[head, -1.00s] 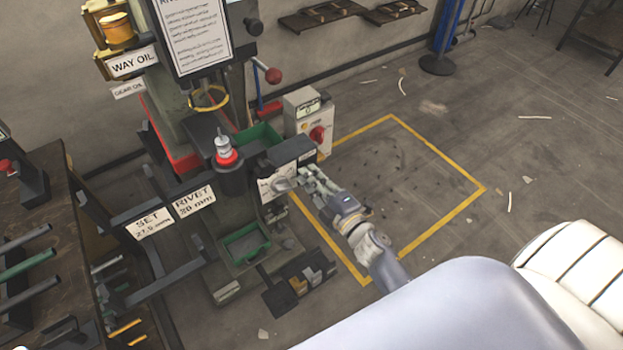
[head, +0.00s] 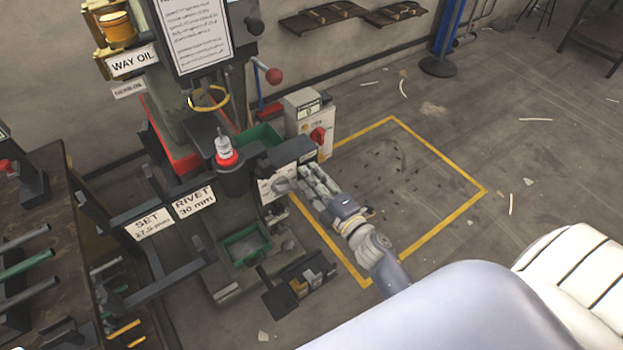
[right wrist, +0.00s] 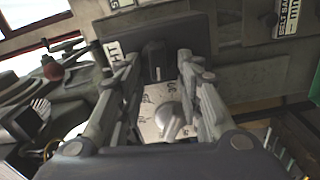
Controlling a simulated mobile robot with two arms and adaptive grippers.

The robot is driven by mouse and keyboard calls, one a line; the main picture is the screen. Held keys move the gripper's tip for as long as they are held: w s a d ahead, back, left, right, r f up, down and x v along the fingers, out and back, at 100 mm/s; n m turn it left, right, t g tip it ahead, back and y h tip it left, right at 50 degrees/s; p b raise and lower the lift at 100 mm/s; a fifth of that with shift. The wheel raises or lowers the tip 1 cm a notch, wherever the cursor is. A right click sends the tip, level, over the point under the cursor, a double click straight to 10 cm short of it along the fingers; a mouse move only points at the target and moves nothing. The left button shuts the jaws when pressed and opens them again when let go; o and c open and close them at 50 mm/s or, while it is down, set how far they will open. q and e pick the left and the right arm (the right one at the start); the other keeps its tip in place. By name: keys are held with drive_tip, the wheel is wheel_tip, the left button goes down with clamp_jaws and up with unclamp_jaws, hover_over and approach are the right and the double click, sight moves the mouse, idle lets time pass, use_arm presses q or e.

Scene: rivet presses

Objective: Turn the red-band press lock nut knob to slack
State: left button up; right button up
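The red-band press, with a red ring (head: 228,158) around its post, stands left of centre in the head view. A black block (head: 292,151) projects on its right, above a pale plate with a grey knob (head: 281,186). My right gripper (head: 312,179) is beside the block and plate. In the right wrist view, my right gripper's (right wrist: 150,58) fingers are apart. A small black knob (right wrist: 153,56) on the dark block shows between the tips; contact cannot be told. The silver knob (right wrist: 172,116) on the marked plate lies lower between the fingers. My left gripper is not in view.
A control box (head: 309,118) with a red switch stands behind the block. A rod rack (head: 40,235) is at left. Yellow-outlined floor at right is mostly clear.

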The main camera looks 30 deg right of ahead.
drive_tip(key=s+d, duration=0.1)
drive_tip(key=s, duration=1.1)
drive_tip(key=shift+d, duration=0.35)
drive_tip(key=s+a+f+m+g+h, duration=0.1)
drive_tip(key=s+f+m+g, duration=0.15)
drive_tip(key=f, duration=0.65)
drive_tip(key=s+f+m+g, duration=0.2)
drive_tip(key=f+m, duration=0.2)
drive_tip(key=f, duration=0.5)
drive_tip(key=s+a+f+m+g+h, duration=0.1)
drive_tip(key=s+f+m+g, duration=0.2)
drive_tip(key=f, duration=0.6)
drive_tip(key=s+f+m+g, duration=0.3)
drive_tip(key=s+f, duration=0.6)
drive_tip(key=s, duration=0.3)
drive_tip(key=s+f+m+g+p, duration=0.1)
drive_tip(key=s+f+m+g, duration=0.2)
drive_tip(key=s+f+g, duration=0.3)
drive_tip(key=s+f, duration=0.3)
drive_tip(key=s, duration=0.4)
drive_tip(key=shift+s+a+h, duration=0.2)
drive_tip(key=shift+a+h, duration=0.1)
drive_tip(key=shift+a, duration=0.1)
